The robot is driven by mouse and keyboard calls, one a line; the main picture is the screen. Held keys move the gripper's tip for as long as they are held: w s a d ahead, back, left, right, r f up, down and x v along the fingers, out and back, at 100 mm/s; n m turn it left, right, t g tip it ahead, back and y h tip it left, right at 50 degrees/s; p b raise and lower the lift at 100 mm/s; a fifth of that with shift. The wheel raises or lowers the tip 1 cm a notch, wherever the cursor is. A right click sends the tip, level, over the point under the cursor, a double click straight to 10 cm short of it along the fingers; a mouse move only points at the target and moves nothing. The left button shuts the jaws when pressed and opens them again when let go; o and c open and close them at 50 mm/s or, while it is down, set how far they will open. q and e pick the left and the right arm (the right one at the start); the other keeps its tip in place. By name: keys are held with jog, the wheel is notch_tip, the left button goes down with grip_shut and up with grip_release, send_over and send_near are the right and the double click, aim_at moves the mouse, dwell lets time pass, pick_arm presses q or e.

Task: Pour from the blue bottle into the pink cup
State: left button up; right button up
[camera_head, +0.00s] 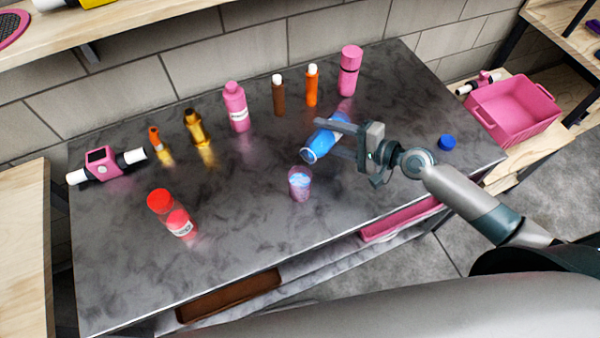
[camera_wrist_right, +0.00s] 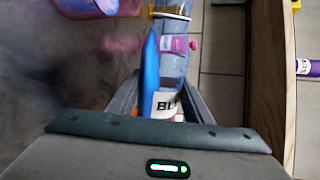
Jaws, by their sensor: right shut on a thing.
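The blue bottle (camera_head: 318,144) is tilted well over, its open end low and toward the left, above and just behind the pink cup. My right gripper (camera_head: 338,140) is shut on it. The right wrist view also shows the bottle (camera_wrist_right: 152,75), with part of a "BL" label, between the fingers. The pink cup (camera_head: 300,187) is see-through and stands upright on the table, with something light blue inside. It seems to show at the top left of the wrist view (camera_wrist_right: 85,8). No stream between bottle and cup can be made out. My left gripper is out of view.
A blue cap (camera_head: 446,142) lies on the dark table (camera_head: 250,255) at right. Behind stand a pink bottle (camera_head: 236,107), a brown bottle (camera_head: 278,97), an orange bottle (camera_head: 312,86) and a taller pink bottle (camera_head: 349,70). The front middle is clear.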

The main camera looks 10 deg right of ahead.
jog(key=shift+r+n+p, duration=0.5)
jog(key=shift+r+p, duration=0.2)
jog(key=shift+p, duration=0.3)
dwell(0.8)
jog(key=f+b, duration=0.1)
jog(key=f+m+b, duration=0.1)
jog(key=b, duration=0.1)
jog(key=f+m+b, duration=0.1)
jog(key=b, duration=0.1)
jog(key=shift+w+d+f+y, duration=0.2)
jog(key=shift+d+f+y, duration=0.05)
jog(key=shift+f+y, duration=0.05)
jog(key=shift+r, duration=0.25)
jog(key=shift+r, duration=0.1)
jog(key=shift+f, duration=0.2)
